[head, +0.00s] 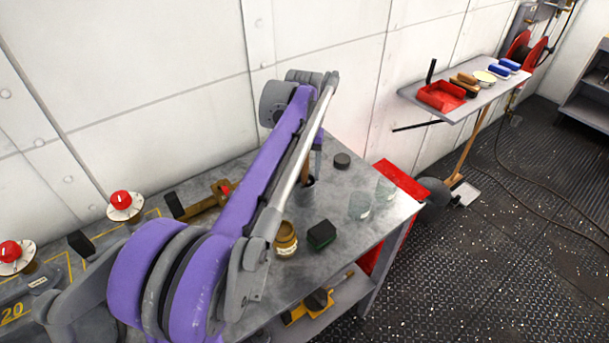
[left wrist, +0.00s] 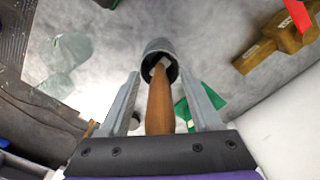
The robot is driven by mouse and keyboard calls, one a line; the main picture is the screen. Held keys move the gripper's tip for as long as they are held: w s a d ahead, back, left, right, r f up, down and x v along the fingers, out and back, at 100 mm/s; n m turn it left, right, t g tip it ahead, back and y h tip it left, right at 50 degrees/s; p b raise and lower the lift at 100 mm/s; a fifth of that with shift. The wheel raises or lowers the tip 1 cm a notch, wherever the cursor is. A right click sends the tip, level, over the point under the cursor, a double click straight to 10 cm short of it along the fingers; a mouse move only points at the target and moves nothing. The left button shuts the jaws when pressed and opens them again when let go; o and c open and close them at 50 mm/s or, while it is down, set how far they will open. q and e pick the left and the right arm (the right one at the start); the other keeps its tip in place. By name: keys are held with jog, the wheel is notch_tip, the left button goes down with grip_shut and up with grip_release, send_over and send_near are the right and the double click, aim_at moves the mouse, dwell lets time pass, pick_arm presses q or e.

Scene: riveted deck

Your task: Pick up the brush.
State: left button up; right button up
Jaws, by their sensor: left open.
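The brush shows as a wooden handle (left wrist: 160,103) in the left wrist view, rising toward the camera out of a dark round cup (left wrist: 157,46). Its lower end is hidden inside the cup. In the head view the handle (head: 305,172) and the cup (head: 308,191) stand on the grey bench, partly covered by my purple left arm. My left gripper (left wrist: 161,78) is open, with one finger on each side of the handle. I cannot tell whether either finger touches it. My right gripper is in neither view.
Near the cup on the bench (head: 335,200) are an amber jar (head: 286,241), a dark green block (head: 321,235), clear glasses (head: 360,206) and a black disc (head: 342,160). A wooden mallet (head: 208,202) lies left, partly behind my arm. A white wall stands behind.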

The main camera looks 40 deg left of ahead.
pick_arm(q)
jog(key=shift+c, duration=0.2)
grip_shut()
jog(key=shift+r, duration=0.15)
notch_tip(320, 180, up, 10)
jog(key=shift+f+p, duration=0.1)
jog(key=shift+p, duration=0.65)
